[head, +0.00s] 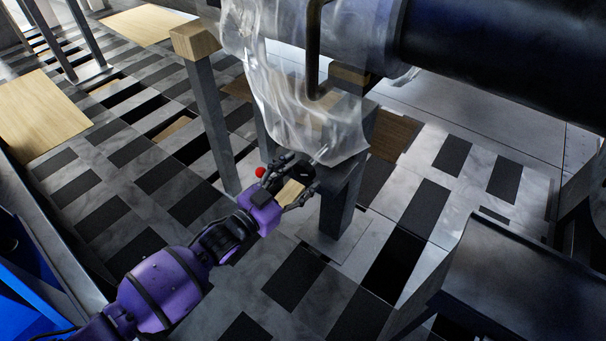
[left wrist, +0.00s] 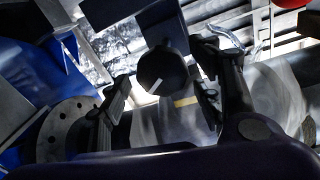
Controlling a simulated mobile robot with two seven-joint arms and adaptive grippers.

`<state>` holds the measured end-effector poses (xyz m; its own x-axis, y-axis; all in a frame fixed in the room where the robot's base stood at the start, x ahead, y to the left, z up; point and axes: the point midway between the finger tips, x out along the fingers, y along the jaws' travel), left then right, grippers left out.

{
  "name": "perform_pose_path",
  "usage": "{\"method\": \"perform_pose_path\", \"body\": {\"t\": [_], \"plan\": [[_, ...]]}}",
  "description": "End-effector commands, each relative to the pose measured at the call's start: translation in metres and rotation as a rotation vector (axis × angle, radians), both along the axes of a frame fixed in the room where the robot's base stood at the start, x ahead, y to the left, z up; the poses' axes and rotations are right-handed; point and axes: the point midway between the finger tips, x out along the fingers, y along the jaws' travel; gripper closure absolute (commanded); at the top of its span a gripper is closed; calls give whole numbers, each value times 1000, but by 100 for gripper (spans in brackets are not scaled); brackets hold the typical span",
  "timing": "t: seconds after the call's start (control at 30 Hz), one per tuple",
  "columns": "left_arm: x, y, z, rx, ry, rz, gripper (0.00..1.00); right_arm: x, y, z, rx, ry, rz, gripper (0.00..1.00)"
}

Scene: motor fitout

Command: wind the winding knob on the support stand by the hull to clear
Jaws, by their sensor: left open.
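The winding knob (head: 307,172) is a small dark part on the side of the grey support stand (head: 340,212). In the left wrist view the knob (left wrist: 160,74) is a black faceted disc with a white mark on its face. My left gripper (head: 297,178), on a purple arm, is right at the knob in the head view. In the left wrist view my left gripper (left wrist: 163,82) is open, with a finger on each side of the knob and visible gaps between. Whether the fingertips reach past its face I cannot tell. My right gripper is not in view.
A translucent sheet (head: 300,110) hangs just above the knob and over part of the stand. A large dark cylinder (head: 490,50) lies at the upper right. A second post (head: 207,120) stands left of the stand. A red ball (head: 260,172) is beside my left gripper.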

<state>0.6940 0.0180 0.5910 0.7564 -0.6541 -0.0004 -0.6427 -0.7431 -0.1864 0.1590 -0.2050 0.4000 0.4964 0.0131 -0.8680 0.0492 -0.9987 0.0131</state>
Motion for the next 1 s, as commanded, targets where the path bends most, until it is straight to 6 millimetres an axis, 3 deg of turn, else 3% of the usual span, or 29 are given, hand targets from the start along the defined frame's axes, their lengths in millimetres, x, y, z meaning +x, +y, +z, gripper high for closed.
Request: {"method": "perform_pose_path", "body": {"t": [0.2, 0.47, 0.8, 1.0], "plan": [[14, -12, -1, 1, -1, -1, 41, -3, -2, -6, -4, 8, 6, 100], [15, -13, 0, 2, -1, 0, 41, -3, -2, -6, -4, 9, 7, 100], [14, -13, 0, 2, -1, -1, 84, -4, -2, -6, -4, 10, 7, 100], [14, -14, 2, 54, -40, -1, 85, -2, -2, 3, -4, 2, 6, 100]]}}
